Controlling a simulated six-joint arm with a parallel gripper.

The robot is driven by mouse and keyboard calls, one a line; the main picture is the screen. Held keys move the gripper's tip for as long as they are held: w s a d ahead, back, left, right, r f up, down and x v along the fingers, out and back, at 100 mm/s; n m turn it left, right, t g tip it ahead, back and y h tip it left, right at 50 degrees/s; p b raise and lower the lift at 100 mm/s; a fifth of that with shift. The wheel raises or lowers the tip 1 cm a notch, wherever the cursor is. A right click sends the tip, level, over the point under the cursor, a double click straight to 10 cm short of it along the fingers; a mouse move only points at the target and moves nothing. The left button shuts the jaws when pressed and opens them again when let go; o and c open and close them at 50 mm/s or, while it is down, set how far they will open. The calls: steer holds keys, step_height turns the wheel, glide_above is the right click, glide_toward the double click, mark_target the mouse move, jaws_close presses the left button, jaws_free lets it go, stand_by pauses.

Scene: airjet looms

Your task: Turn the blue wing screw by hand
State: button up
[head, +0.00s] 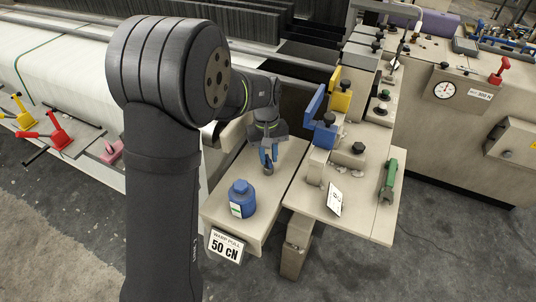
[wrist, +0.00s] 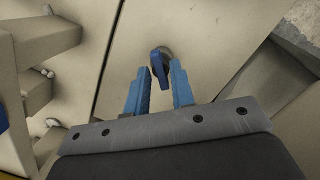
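The blue wing screw (wrist: 159,66) shows in the wrist view, with a round grey base set on a beige panel. Its wing stands between the tips of my gripper's two blue fingers (wrist: 158,67). In the head view, my gripper (head: 268,153) points down over the beige surface behind the blue bottle. The screw cannot be clearly told from the blue fingers there.
To the right are an upright blue plate (head: 314,103), a yellow block (head: 341,97), black knobs and a green-handled tool (head: 388,181). A "50 CN" sign (head: 225,246) hangs at the front edge.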

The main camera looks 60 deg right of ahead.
steer(key=shift+o, duration=0.4)
steer(key=shift+r, duration=3)
step_height(320, 180, up, 17)
steer(key=w+d, duration=0.1)
steer(key=d, duration=0.1)
steer(key=shift+w+r, duration=0.15)
steer(key=shift+w, duration=0.2)
